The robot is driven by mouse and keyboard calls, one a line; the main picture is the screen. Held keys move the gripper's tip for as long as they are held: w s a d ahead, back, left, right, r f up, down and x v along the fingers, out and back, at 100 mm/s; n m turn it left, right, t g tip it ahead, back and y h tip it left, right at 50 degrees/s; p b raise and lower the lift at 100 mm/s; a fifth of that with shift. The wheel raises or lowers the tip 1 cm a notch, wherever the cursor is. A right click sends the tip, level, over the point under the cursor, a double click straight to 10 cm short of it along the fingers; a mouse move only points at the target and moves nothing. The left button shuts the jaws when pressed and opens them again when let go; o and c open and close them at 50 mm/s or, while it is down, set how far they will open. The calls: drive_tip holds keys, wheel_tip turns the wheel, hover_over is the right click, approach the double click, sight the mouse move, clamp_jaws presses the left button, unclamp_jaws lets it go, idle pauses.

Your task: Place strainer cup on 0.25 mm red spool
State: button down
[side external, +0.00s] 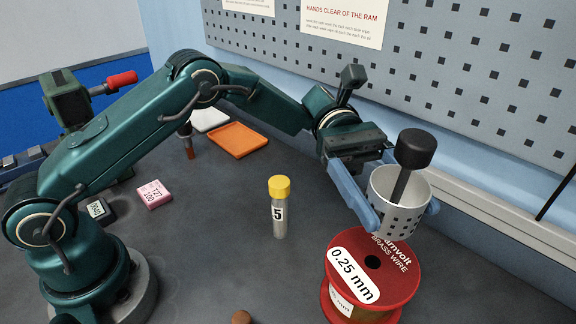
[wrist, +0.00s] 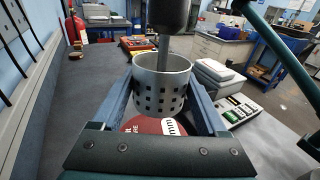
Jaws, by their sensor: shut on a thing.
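The strainer cup (side external: 405,216) is a white cup with dark square holes. A dark rod with a black knob (side external: 415,148) stands up out of it and leans slightly. My gripper (side external: 400,212) is shut on the cup, one blue finger on each side. The cup also shows between the fingers in the wrist view (wrist: 161,88). The red 0.25 mm spool (side external: 372,265) stands upright on the bench, directly below the cup. In the wrist view the red spool (wrist: 140,124) is partly hidden by the cup. I cannot tell whether the cup's base touches the spool top.
A yellow-capped vial labelled 5 (side external: 279,210) stands left of the spool. A pegboard wall (side external: 470,60) rises behind. The bench around the vial is clear.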

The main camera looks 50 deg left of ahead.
sight(371, 259)
drive_tip(key=shift+w+a+f, duration=0.1)
drive_tip(key=shift+w+f, duration=0.05)
drive_tip(key=shift+f, duration=0.1)
drive_tip(key=shift+h, duration=0.3)
drive_tip(key=shift+f, duration=3.85)
drive_tip(key=shift+f, duration=0.1)
unclamp_jaws()
